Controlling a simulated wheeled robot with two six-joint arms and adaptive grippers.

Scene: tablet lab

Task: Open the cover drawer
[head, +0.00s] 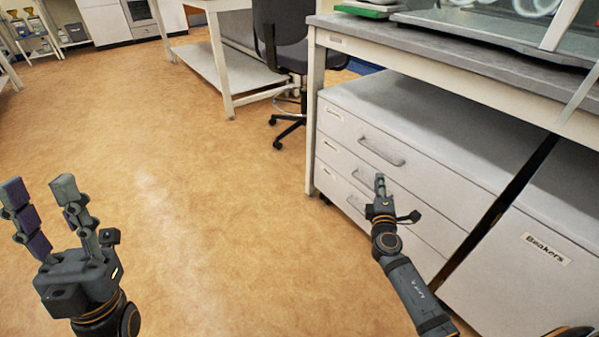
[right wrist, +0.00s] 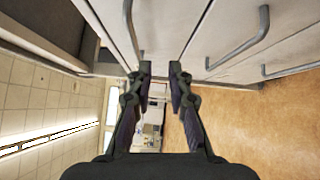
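A white cabinet under the bench has three drawers with grey bar handles: top (head: 381,150), middle (head: 361,181) and bottom (head: 354,204). All three fronts look flush and shut. Their labels are too small to read, so I cannot tell which is the cover drawer. My right gripper (head: 380,182) is in front of the drawers, overlapping the middle handle's right side. In the right wrist view the gripper (right wrist: 160,75) has parted fingers with nothing between them. The top handle (right wrist: 130,22) and middle handle (right wrist: 240,42) lie on either side. My left gripper (head: 40,200) is open and empty over the floor.
A cabinet labelled "Beakers" (head: 546,250) stands to the right of the drawers. The bench top (head: 440,48) overhangs the cabinets. A dark office chair (head: 288,45) stands behind, left of the bench. The tan floor (head: 200,200) left of the drawers is clear.

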